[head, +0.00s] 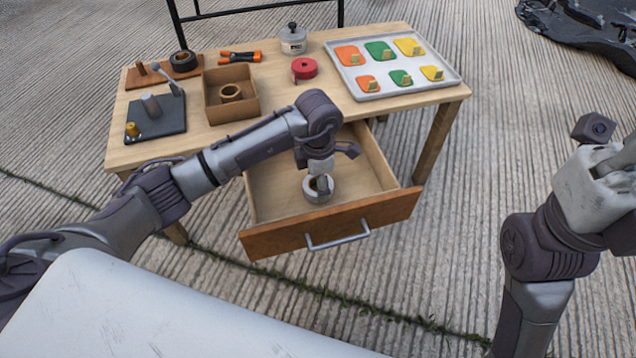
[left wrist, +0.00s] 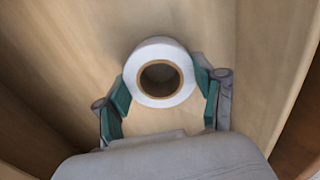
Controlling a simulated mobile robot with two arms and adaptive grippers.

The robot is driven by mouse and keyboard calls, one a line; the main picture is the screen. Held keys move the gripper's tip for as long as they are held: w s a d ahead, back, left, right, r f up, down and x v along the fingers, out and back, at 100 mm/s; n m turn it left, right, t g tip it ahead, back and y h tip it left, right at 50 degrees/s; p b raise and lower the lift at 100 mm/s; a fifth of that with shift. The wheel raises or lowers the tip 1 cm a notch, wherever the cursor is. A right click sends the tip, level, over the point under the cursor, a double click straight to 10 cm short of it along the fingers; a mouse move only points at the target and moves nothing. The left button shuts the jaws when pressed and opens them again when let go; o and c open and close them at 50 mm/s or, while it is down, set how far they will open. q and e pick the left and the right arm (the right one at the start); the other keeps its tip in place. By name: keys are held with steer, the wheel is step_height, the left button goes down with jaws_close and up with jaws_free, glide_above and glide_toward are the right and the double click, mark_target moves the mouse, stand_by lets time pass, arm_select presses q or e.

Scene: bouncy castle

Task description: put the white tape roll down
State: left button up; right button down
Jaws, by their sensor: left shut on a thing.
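The white tape roll (head: 318,188) is inside the open drawer (head: 270,191) under the table top. My left gripper (head: 318,183) reaches down into the drawer and is shut on the tape roll. In the left wrist view, the white tape roll (left wrist: 160,72) with its brown core sits between the two green-padded fingers of my left gripper (left wrist: 162,85). Whether its underside touches the drawer floor is hard to tell. My right arm stands at the right edge of the head view, clear of the table, and its fingertips do not show clearly.
The drawer floor around the roll looks bare.

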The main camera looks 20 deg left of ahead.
arm_select(q)
steer(key=shift+f, duration=0.1)
steer(key=shift+f, duration=0.15)
steer(key=o, duration=1.2)
